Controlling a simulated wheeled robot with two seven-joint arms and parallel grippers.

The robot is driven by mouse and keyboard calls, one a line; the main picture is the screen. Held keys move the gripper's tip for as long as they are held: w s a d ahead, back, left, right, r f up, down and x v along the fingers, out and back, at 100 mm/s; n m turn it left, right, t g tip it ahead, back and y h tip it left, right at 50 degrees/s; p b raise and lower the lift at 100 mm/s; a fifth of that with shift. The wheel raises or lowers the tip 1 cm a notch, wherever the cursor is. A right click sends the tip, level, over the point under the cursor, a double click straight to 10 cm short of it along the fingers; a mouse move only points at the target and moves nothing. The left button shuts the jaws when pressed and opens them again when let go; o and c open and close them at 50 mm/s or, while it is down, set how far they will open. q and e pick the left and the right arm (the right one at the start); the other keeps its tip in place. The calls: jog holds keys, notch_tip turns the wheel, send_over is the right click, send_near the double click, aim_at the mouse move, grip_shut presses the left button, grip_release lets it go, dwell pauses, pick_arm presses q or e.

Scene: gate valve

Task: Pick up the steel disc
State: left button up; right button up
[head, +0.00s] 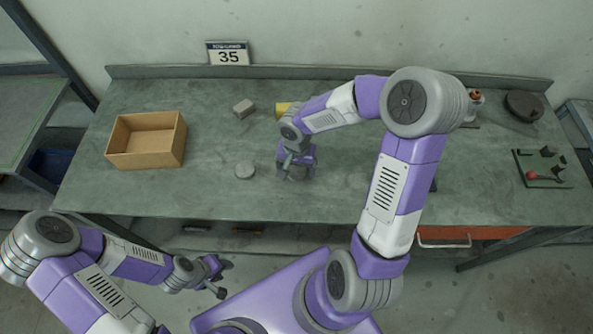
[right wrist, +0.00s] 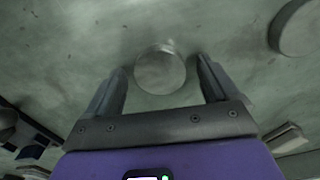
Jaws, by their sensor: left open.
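A small round grey disc (right wrist: 160,70) lies flat on the bench, between and just beyond the fingertips of my right gripper (right wrist: 162,75) in the right wrist view. My right gripper is open, pointing down over the bench; in the head view my right gripper (head: 297,173) largely hides that disc. A second grey disc (head: 245,170) lies to its left on the bench and also shows at the right wrist view's top right. I cannot tell for certain which is steel. My left gripper (head: 223,279) is open and empty, in front of the bench.
The green-grey bench (head: 200,200) holds an open cardboard box (head: 146,160) at left and a grey block (head: 243,108) behind the discs. A yellow object (head: 284,108) is partly hidden by my right arm. A tray (head: 552,181) with a red-knobbed part and a dark round piece (head: 524,106) sit at right.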

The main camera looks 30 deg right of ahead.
jog(key=c, duration=1.3)
